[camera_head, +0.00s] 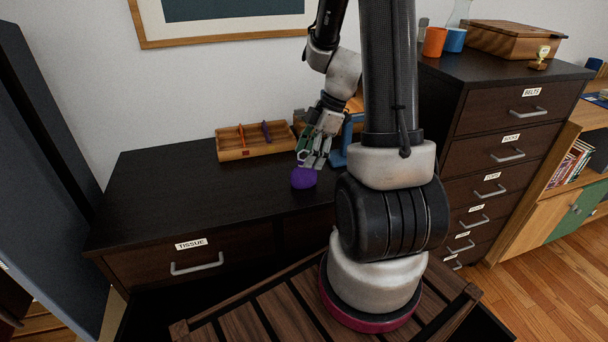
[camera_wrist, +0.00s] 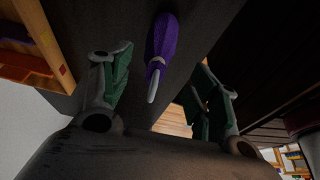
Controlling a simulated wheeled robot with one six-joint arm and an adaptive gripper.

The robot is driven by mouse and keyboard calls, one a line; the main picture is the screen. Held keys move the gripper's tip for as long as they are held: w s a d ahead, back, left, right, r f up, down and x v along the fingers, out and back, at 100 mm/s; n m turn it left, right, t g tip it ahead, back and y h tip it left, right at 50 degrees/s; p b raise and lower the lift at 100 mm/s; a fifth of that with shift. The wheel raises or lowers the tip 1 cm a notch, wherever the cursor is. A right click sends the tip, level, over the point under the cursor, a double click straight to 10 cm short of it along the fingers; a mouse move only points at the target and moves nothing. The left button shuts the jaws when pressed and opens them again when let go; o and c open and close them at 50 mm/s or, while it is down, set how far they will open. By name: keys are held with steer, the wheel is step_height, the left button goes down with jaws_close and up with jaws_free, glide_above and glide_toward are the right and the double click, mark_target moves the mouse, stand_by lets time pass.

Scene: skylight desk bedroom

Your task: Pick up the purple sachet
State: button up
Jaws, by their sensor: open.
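The purple sachet (camera_head: 304,178) sits on the dark desk top, near its front edge. It also shows in the wrist view (camera_wrist: 162,38), with a pale tie and a light loop at its near end. My gripper (camera_head: 316,160) is just above and behind the sachet in the head view. In the wrist view my gripper (camera_wrist: 168,88) has its green-padded fingers spread wide, with the sachet between and beyond them. The gripper holds nothing. I cannot tell whether a fingertip touches the sachet.
A wooden tray (camera_head: 234,151) with small items stands behind and left of the sachet. A blue object (camera_head: 346,140) stands close to the right of my gripper. A tall drawer cabinet (camera_head: 500,150) rises at right. The desk's left top (camera_head: 165,195) is clear.

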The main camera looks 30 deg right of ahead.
mark_target(304, 170)
steer(key=x, duration=0.6)
steer(key=shift+w+d+f, duration=0.1)
steer(key=shift+d+f, duration=0.05)
steer(key=shift+d, duration=0.2)
steer(key=c, duration=1.1)
